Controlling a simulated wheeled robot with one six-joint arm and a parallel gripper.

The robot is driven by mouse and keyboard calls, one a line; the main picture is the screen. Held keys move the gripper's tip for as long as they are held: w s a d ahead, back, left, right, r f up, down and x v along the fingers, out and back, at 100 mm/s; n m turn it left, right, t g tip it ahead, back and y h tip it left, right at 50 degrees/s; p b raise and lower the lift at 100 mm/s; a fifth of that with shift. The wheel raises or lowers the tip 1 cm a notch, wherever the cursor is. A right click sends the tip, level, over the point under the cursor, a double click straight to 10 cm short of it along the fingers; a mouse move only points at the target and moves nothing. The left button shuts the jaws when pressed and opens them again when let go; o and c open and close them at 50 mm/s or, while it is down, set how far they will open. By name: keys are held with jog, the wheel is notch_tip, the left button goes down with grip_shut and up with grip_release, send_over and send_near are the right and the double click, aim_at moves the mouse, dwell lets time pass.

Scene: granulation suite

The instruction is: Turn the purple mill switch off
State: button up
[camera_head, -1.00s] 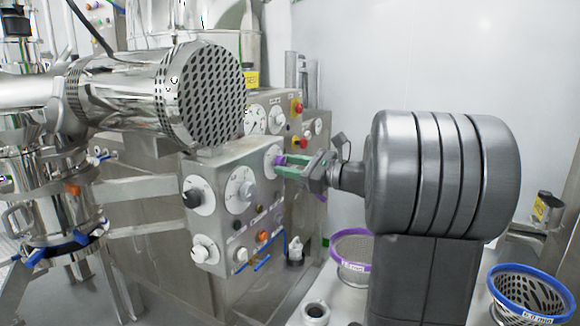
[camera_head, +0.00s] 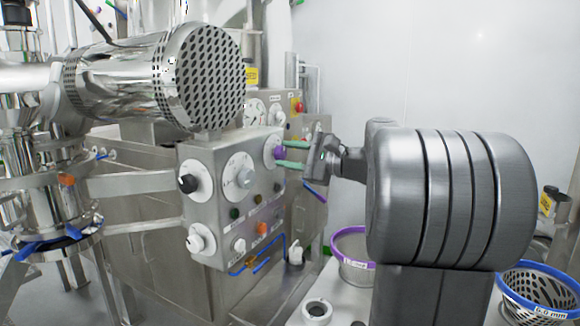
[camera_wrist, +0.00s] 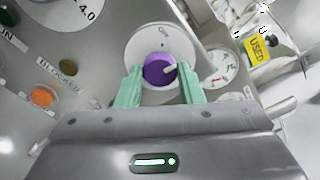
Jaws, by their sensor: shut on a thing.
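The purple mill switch (camera_head: 279,153) is a round knob on a white dial plate at the upper right of the steel control panel. In the wrist view the purple switch (camera_wrist: 158,70) sits in the middle of its dial, with a pale pointer mark toward its right side. My gripper (camera_head: 284,153) has its two green fingers at the switch, one above and one below in the head view. In the wrist view my gripper (camera_wrist: 160,72) has one finger on each side of the knob, shut on it.
A perforated steel cylinder (camera_head: 200,75) overhangs the panel. A purple-rimmed sieve basket (camera_head: 352,264) stands below my arm.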

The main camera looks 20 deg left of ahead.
jog(key=n+b, duration=0.1)
jog(key=n, duration=0.1)
jog(key=n+b, duration=0.1)
jog(key=b, duration=0.1)
jog(key=n+b, duration=0.2)
jog(key=shift+f+n, duration=0.25)
jog(key=shift+n, duration=0.05)
jog(key=shift+r+n+b, duration=0.2)
jog(key=shift+n+b, duration=1.55)
jog(key=shift+n, duration=0.55)
jog(key=o, duration=1)
jog(key=shift+r, duration=0.1)
jog(key=s+d, duration=0.1)
jog(key=d, duration=1.2)
jog(key=shift+d, duration=0.4)
